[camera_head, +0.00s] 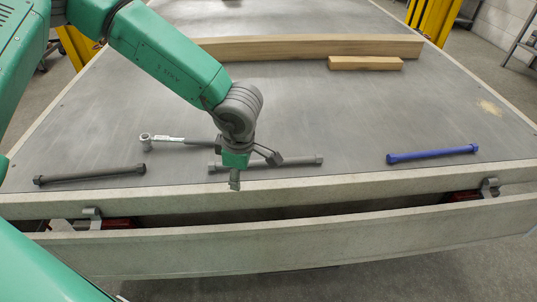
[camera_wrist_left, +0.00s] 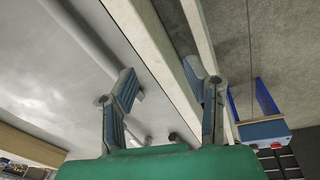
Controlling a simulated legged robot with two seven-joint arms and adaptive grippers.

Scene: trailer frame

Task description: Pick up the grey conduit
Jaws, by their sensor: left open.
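The grey conduit (camera_head: 300,162) lies flat near the front edge of the trailer bed, roughly parallel to that edge. My left gripper (camera_head: 255,170) is over its left part and hides some of it. In the left wrist view, the left gripper (camera_wrist_left: 167,85) has its two fingers spread, with nothing between them. One finger is over the bed and the other over the edge rail. A grey rod, apparently the conduit (camera_wrist_left: 85,36), runs toward the bed-side finger there. I cannot tell whether the gripper touches it. My right gripper is not in view.
A dark conduit (camera_head: 90,175) lies at the left and a blue conduit (camera_head: 433,154) at the right. A ratchet wrench (camera_head: 165,139) lies behind the gripper. Two wooden beams, one long (camera_head: 310,46) and one short (camera_head: 365,63), lie farther back. The front rail (camera_head: 300,238) borders a gap.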

